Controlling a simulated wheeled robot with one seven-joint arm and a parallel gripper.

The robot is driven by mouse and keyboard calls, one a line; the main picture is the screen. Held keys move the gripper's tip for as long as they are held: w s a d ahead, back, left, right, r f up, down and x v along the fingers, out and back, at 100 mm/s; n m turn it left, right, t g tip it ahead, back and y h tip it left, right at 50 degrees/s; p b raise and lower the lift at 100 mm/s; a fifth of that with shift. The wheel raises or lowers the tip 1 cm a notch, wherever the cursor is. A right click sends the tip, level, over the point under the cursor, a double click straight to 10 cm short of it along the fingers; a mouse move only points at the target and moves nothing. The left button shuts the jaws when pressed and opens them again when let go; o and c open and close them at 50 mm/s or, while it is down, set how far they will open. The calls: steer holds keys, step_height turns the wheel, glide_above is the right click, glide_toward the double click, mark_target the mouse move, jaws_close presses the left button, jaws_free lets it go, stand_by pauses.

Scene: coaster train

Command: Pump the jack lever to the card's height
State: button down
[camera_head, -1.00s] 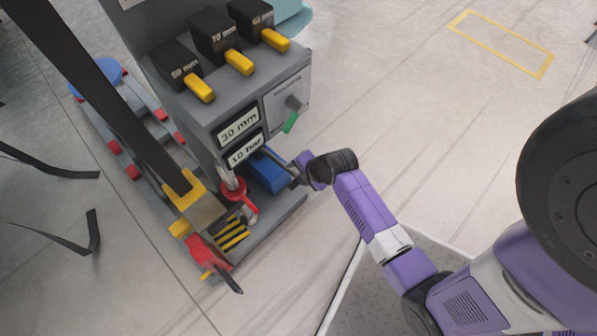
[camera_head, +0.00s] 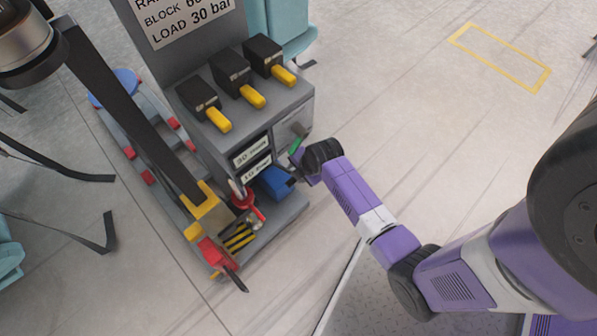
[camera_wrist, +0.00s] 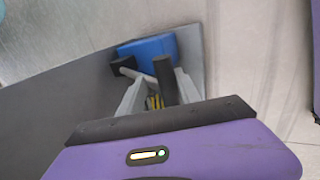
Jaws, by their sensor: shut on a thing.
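My gripper (camera_head: 301,166) is beside the machine's blue pump unit (camera_head: 273,183). In the wrist view its two grey fingers (camera_wrist: 150,85) are close together in front of the blue unit (camera_wrist: 148,49). It is shut on what appears to be the jack lever; a dark bar (camera_wrist: 163,82) shows at the fingers, and the hold is partly hidden. The card (camera_head: 190,15) on the upright panel is cut off at the top; it reads "BLOCK 6…" and "LOAD 30 bar". The height readout (camera_head: 252,150) shows 30 mm, and the pressure readout (camera_head: 256,169) 10 bar.
Black blocks (camera_head: 232,73) with yellow handles stand on the machine's top. A green-handled valve (camera_head: 297,144) is just above my gripper. A red handwheel (camera_head: 241,199) and striped plate (camera_head: 239,237) are to the left.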

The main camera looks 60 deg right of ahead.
steer(key=shift+w+d+r, duration=0.1)
steer(key=shift+w+r, duration=0.3)
steer(key=shift+w, duration=0.45)
steer(key=c, duration=0.7)
jaws_free()
steer(key=shift+o, duration=0.4)
steer(key=shift+s+f, duration=0.15)
steer(key=shift+p+v, duration=1.5)
steer(key=shift+v, duration=2.4)
steer(key=shift+s, duration=0.15)
